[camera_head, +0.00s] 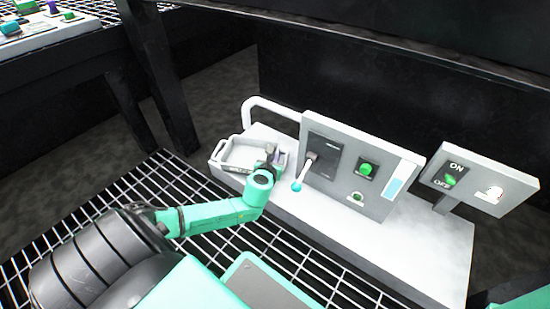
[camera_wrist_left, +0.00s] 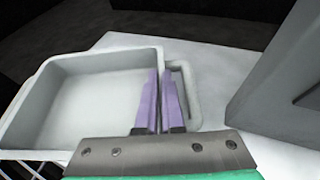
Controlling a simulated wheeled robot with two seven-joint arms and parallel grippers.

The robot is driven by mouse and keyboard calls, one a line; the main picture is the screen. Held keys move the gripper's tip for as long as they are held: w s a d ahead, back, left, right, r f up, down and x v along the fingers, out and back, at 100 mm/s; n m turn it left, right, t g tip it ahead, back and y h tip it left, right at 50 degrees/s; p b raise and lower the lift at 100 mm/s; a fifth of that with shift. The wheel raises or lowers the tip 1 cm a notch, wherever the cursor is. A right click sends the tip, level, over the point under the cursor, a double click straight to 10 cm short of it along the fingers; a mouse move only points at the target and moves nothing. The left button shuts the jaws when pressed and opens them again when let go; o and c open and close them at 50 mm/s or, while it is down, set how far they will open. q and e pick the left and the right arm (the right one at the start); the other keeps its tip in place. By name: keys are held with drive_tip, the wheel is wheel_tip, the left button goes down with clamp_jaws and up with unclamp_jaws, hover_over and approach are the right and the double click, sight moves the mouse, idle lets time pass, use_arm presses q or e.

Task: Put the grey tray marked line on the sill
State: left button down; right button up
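A light grey tray (camera_head: 232,168), open on top and empty, is at the left end of the white ledge (camera_head: 430,245); its outer side reaches over the grating. No marking on it is readable. It fills the left of the left wrist view (camera_wrist_left: 95,100). My left gripper (camera_head: 275,155) is at the tray's right side. Its purple fingers (camera_wrist_left: 160,98) are close together on either side of the tray's right wall, beside a loop-shaped handle (camera_wrist_left: 190,95). Whether the tray rests on the ledge or is slightly raised is unclear. My right gripper is out of view.
A grey panel (camera_head: 385,155) with a teal-knobbed lever (camera_head: 300,178) and green button stands on the ledge, close right of the gripper. A white rail (camera_head: 270,105) curves behind the tray. An ON/OFF box (camera_head: 470,185) is at right. Another table with coloured parts is top left.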

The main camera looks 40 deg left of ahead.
use_arm(q)
drive_tip(key=c, duration=1)
unclamp_jaws()
drive_tip(key=shift+c, duration=0.2)
drive_tip(key=shift+s+r+p, duration=0.15)
drive_tip(key=shift+r+p, duration=0.1)
drive_tip(key=shift+p, duration=0.05)
drive_tip(key=p+v, duration=0.7)
drive_tip(key=v, duration=0.4)
drive_tip(key=shift+s+d, duration=0.2)
drive_tip(key=shift+s, duration=0.15)
